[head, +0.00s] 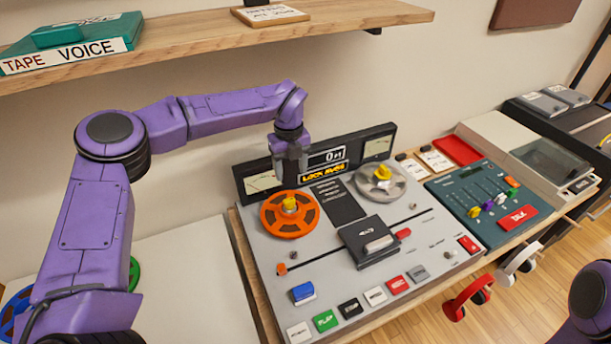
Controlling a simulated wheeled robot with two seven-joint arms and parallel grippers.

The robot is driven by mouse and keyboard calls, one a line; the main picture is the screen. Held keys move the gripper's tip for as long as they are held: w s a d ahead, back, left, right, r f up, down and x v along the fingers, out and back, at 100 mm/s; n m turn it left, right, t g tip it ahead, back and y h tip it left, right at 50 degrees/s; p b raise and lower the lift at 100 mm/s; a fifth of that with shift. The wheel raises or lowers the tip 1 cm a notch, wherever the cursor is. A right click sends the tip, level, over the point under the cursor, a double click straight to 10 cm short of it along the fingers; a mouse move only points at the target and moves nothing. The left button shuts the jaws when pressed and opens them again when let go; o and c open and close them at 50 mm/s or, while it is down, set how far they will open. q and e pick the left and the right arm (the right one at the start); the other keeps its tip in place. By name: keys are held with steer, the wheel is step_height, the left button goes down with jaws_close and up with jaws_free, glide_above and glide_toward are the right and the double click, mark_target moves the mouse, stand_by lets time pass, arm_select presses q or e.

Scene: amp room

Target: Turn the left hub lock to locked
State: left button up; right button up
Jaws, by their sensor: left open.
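The left hub lock (289,203) is a small yellow knob at the centre of the orange reel (274,217) on the grey tape deck (260,258). My left gripper (291,180) points down just above and behind the knob in the picture. It is open and looks empty, and I see no contact with the knob. The gripper partly covers the left meter. The right hub lock (382,172) is a similar yellow knob on the grey reel (397,185). The deck's sign (324,173) appears to read "LOCK HUBS".
A black head block (367,240) and a row of coloured buttons (350,308) sit nearer on the deck. A mixer (470,200) stands to the right. A wooden shelf (330,22) with a teal tape box (75,40) hangs above. Red headphones (458,300) hang at the front edge.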

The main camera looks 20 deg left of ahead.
mark_target(290, 198)
arm_select(q)
steer(key=s+f+p, duration=0.1)
steer(key=f, duration=0.1)
steer(key=s+f+p, duration=0.1)
steer(key=s+f, duration=0.1)
steer(key=f, duration=0.1)
steer(key=s+f+p, duration=0.1)
steer(key=f, duration=0.1)
steer(key=shift+s+f+p, duration=0.2)
steer(key=shift+p, duration=0.1)
steer(key=shift+w+d+f, duration=0.1)
steer(key=shift+f, duration=0.2)
steer(key=w+f, duration=0.2)
steer(key=w, duration=0.1)
steer(key=shift+f, duration=0.15)
steer(key=shift+a, duration=0.2)
steer(key=c, duration=0.6)
steer(key=shift+s+r, duration=0.2)
steer(key=shift+s, duration=0.05)
steer(key=c, duration=0.4)
steer(key=shift+c, duration=0.2)
arm_select(e)
steer(key=v, duration=0.4)
steer(key=shift+s+d, duration=0.2)
steer(key=shift+d, duration=0.25)
arm_select(q)
steer(key=shift+r, duration=0.1)
